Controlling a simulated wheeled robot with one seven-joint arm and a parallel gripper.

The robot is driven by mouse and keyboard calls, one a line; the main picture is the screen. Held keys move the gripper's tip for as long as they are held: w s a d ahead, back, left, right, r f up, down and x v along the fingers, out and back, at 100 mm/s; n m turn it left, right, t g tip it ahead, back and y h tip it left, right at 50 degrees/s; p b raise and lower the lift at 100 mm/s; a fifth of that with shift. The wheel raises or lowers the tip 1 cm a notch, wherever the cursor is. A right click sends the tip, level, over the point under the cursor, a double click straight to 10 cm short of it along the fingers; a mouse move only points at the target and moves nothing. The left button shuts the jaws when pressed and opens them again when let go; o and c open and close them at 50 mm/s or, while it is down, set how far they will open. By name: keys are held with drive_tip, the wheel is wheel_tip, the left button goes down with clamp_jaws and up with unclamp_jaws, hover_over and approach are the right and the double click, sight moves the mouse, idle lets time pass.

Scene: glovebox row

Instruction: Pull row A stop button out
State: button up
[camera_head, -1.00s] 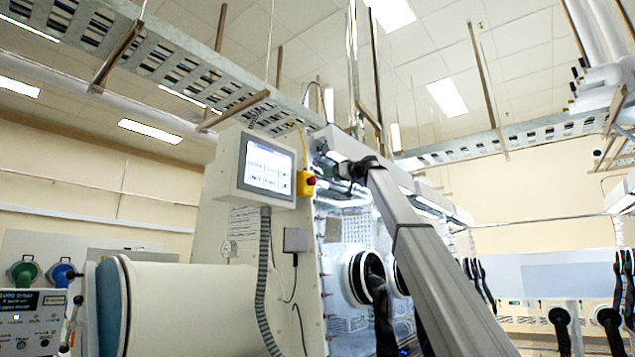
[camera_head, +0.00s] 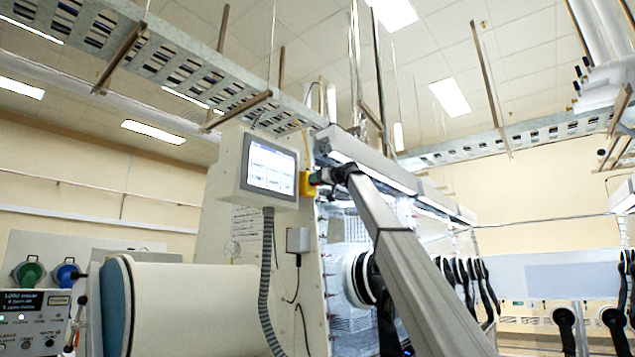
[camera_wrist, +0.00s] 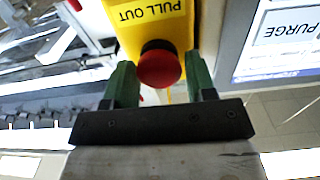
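The stop button is a round red knob (camera_wrist: 160,64) on a yellow box (camera_wrist: 150,28) lettered "PULL OUT". The yellow box also shows in the head view (camera_head: 305,184), beside the touch screen, with the knob hidden there by my gripper. My gripper (camera_wrist: 162,62) has its two green fingers apart, one on each side of the red knob. A small gap shows between the knob and the right finger. The left finger looks very close to the knob; whether it touches cannot be told.
The touch screen (camera_head: 270,165) is close by the yellow box; its edge with "PURGE" (camera_wrist: 285,25) is near my right finger in the wrist view. A grey hose (camera_head: 267,270) hangs below the screen. Black gloves (camera_head: 385,300) hang from the glovebox ports at the right.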

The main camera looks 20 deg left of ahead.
drive_tip(key=c, duration=0.8)
drive_tip(key=shift+v, duration=0.85)
drive_tip(key=o, duration=1.2)
drive_tip(key=shift+d, duration=0.15)
drive_tip(key=shift+o, duration=0.2)
drive_tip(key=shift+s+d, duration=0.1)
drive_tip(key=v, duration=1)
drive_tip(key=shift+d, duration=0.25)
drive_tip(key=shift+s+f, duration=0.1)
drive_tip(key=shift+f, duration=0.05)
